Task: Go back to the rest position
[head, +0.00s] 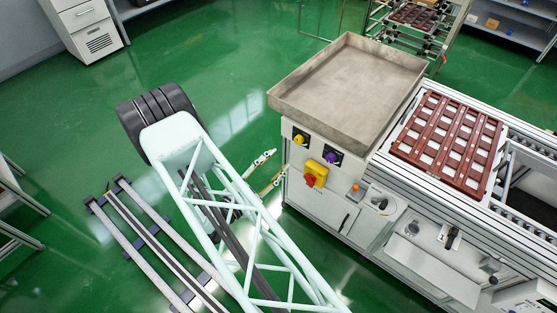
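My arm, a pale mint truss with a black ribbed joint, reaches up from the bottom middle of the head view. My gripper (280,160) shows partly behind the truss, with two slim, light fingers pointing to the upper right. The fingers are apart with nothing seen between them. They are left of the potting station's white cabinet (330,205), near its corner. I cannot tell whether they touch it. The gripper's base is mostly hidden by the truss.
A bare grey metal tray (345,80) tops the cabinet. To its right, a brown slatted crate (447,140) sits on the conveyor (530,150). A floor rail (150,240) lies at lower left. A white cabinet (85,25) stands at upper left. Green floor (230,60) is open behind the arm.

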